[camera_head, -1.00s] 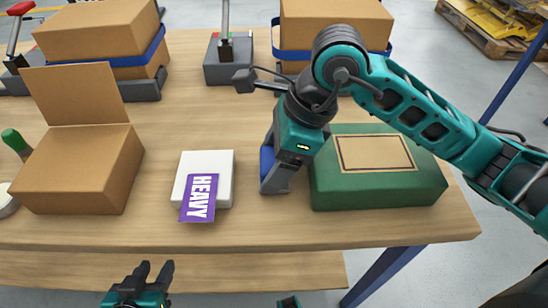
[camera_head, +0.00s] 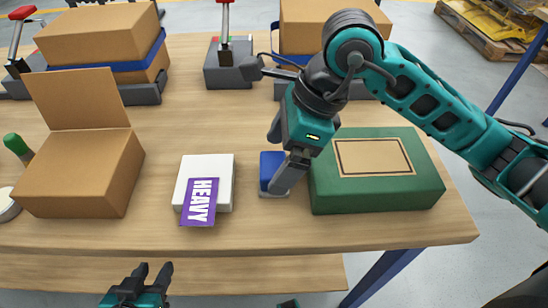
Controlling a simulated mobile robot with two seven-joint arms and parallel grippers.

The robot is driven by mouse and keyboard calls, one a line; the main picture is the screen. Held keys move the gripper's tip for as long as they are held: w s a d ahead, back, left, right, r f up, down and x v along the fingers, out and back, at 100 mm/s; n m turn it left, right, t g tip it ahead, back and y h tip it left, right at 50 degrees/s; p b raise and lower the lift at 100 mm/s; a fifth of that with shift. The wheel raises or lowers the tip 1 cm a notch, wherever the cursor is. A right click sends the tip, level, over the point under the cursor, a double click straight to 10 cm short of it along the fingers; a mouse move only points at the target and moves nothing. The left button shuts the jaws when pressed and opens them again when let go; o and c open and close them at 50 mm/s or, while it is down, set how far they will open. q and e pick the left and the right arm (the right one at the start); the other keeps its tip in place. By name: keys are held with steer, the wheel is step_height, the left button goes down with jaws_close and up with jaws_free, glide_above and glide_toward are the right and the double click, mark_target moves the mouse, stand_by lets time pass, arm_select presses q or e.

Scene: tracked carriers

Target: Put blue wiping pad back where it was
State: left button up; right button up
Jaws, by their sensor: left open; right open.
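The blue wiping pad (camera_head: 267,171) lies on the table between the white box and the green box, a blue block with a pale edge at its base. My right gripper (camera_head: 279,162) is open just above and beside the pad, and one finger hides the pad's right part. I cannot tell whether that finger touches it. My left gripper (camera_head: 142,276) is open and empty at the bottom of the picture, in front of the table's front edge.
A white box (camera_head: 188,172) with a purple HEAVY label (camera_head: 199,203) stands left of the pad. A green box (camera_head: 420,180) stands close on the right. An open cardboard box (camera_head: 75,170) is further left. Clamped boxes (camera_head: 100,38) line the back. The middle of the table is clear.

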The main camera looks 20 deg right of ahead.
steer(key=p+v, duration=0.1)
steer(key=v, duration=0.8)
steer(key=shift+d+r+p, duration=0.1)
steer(key=shift+r+p, duration=0.05)
steer(key=shift+p, duration=0.2)
